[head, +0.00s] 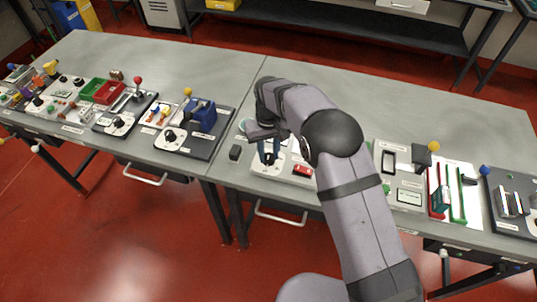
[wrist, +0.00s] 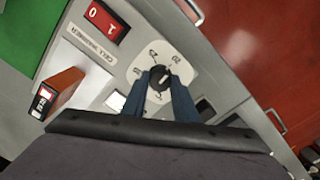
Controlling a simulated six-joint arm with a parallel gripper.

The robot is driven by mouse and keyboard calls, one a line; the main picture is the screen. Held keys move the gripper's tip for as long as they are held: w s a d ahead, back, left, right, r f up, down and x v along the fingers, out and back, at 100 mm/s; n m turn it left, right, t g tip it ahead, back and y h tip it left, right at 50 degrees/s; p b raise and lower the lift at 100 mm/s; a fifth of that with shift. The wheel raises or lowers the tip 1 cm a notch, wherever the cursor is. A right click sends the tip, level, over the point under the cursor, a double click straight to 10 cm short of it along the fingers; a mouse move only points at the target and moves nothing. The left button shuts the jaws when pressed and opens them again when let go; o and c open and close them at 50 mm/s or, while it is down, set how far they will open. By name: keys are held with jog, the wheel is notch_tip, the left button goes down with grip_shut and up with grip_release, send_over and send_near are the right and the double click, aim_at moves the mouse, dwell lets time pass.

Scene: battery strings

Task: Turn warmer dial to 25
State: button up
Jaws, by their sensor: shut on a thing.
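The cell warmer dial (wrist: 161,80) is a round black knob with a white pointer mark on a pale plate (wrist: 183,51) with printed numbers around it. My gripper (wrist: 163,84) is shut on the dial, one blue finger on each side of it. In the wrist view the pointer is tilted toward the upper right; the exact number it points to is too small to tell. In the head view my gripper (head: 269,158) is down at the warmer panel (head: 258,169), and my arm hides part of that station.
A red rocker switch (wrist: 105,20) sits beside the "CELL WARMER" label (wrist: 90,45). In the head view, a blue clamp-like station (head: 201,116) stands left and other panels right. A drawer handle (head: 281,216) juts from the table front.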

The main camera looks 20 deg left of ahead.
aim_at(268, 156)
jog(key=n, duration=0.4)
jog(key=shift+n, duration=0.4)
jog(key=shift+n+p, duration=0.3)
jog(key=shift+n, duration=0.1)
jog(key=n, duration=0.4)
jog(key=shift+n, duration=0.7)
jog(key=o, duration=0.9)
jog(key=shift+r+p, duration=0.1)
jog(key=shift+p, duration=0.2)
jog(key=shift+r+p, duration=1.15)
jog(key=shift+r, duration=0.55)
